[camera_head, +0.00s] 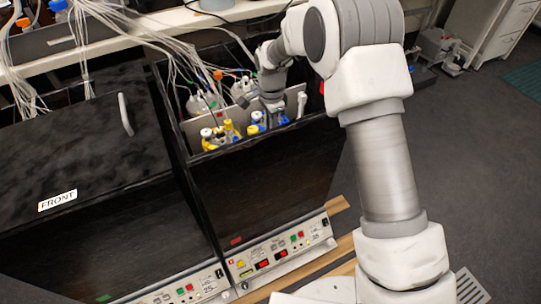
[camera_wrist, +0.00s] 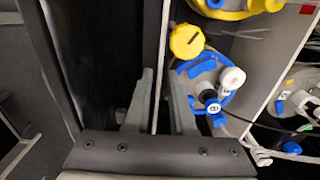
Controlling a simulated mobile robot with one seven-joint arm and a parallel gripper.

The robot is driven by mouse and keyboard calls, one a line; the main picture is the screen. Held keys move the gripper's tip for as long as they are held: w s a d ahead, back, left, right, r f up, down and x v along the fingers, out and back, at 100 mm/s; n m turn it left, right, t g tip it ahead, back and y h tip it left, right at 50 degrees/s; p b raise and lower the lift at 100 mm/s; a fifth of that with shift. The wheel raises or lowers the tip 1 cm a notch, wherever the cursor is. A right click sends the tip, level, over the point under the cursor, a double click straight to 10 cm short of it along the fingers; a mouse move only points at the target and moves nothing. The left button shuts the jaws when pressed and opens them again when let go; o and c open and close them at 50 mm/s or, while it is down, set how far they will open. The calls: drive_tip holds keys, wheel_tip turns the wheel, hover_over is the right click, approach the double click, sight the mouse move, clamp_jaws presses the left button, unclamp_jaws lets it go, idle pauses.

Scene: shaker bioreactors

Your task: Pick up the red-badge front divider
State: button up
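A light grey upright panel with a small red badge, which I take for the divider, stands in the open black box behind the front row of capped vessels (camera_head: 231,132). In the head view the divider (camera_head: 191,127) is partly covered by vessels and my arm. In the wrist view its face (camera_wrist: 285,72) is at the right, badge at the top right. My gripper (camera_head: 271,107) is over the box interior. In the wrist view my gripper (camera_wrist: 163,85) is open, left of the divider. A thin pale line passes between the fingers; I cannot tell its depth. No divider is held.
A yellow-capped vessel (camera_wrist: 187,41) and a blue-and-white-capped vessel (camera_wrist: 207,82) stand close right of the fingers. A dark wall (camera_wrist: 95,60) is at the left. Cables and tubes (camera_head: 172,55) hang behind. A closed black box (camera_head: 80,150) labelled FRONT adjoins the open one.

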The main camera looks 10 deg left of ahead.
wheel_tip(320, 180, down, 8)
drive_tip(key=b, duration=0.1)
drive_tip(key=shift+f+b, duration=0.2)
drive_tip(key=shift+b, duration=0.15)
drive_tip(key=shift+s, duration=0.1)
clamp_jaws()
idle(1.3)
